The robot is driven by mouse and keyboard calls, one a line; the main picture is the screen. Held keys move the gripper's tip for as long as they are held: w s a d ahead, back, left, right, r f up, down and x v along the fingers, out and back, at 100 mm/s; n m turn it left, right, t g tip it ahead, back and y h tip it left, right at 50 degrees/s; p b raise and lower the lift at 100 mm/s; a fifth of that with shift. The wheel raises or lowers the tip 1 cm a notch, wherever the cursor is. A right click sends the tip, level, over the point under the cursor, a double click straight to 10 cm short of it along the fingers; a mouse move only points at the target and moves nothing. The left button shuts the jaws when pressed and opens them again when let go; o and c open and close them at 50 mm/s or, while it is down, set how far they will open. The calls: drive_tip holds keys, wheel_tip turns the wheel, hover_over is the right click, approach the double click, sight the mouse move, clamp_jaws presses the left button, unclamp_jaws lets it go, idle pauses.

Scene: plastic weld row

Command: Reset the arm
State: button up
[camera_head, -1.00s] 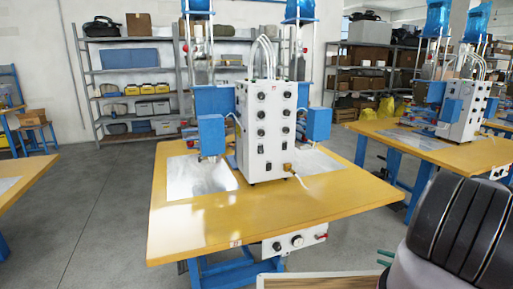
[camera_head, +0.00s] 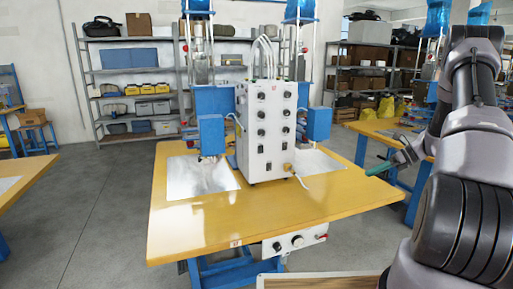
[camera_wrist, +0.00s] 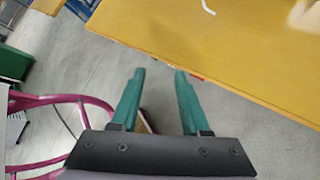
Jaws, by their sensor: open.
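My gripper (camera_wrist: 158,88) has two green fingers that stand apart with nothing between them in the wrist view. Grey floor shows between and beyond the fingertips, and the edge of a yellow table top (camera_wrist: 235,45) lies ahead and to the right. In the head view my arm is raised at the right side, and the gripper (camera_head: 378,169) points left beside the right corner of the yellow welding table (camera_head: 290,220). The exact gap between gripper and table is unclear.
A white control box (camera_head: 268,130) with blue press units stands on the welding table. Another yellow table (camera_head: 385,128) with a machine is behind my arm. Shelves (camera_head: 140,75) line the back wall. A magenta tubular frame (camera_wrist: 60,100) is close left of the gripper. Floor at left is open.

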drive_tip(key=s+a+r+n+h, duration=0.25)
drive_tip(key=a+r+n, duration=0.2)
drive_tip(key=r, duration=0.35)
drive_tip(key=s+a+r+n+h, duration=0.1)
drive_tip(key=s+a+r+n, duration=0.35)
drive_tip(key=r, duration=0.35)
drive_tip(key=s+a+r+n+h, duration=0.25)
drive_tip(key=a+r, duration=0.25)
drive_tip(key=r, duration=0.3)
drive_tip(key=s+a+r+n+t, duration=0.1)
drive_tip(key=s+a+r+n, duration=0.1)
drive_tip(key=s, duration=0.5)
drive_tip(key=s+a+r+n+t+h, duration=0.1)
drive_tip(key=s+a+r+n, duration=0.1)
drive_tip(key=s+r+n, duration=0.2)
drive_tip(key=s+a+r+n+t+h, duration=0.1)
drive_tip(key=s+a+r+n+t, duration=0.1)
drive_tip(key=s+n, duration=0.4)
drive_tip(key=shift+s+r+n, duration=0.35)
drive_tip(key=shift+s+r, duration=0.3)
drive_tip(key=shift+s, duration=1.7)
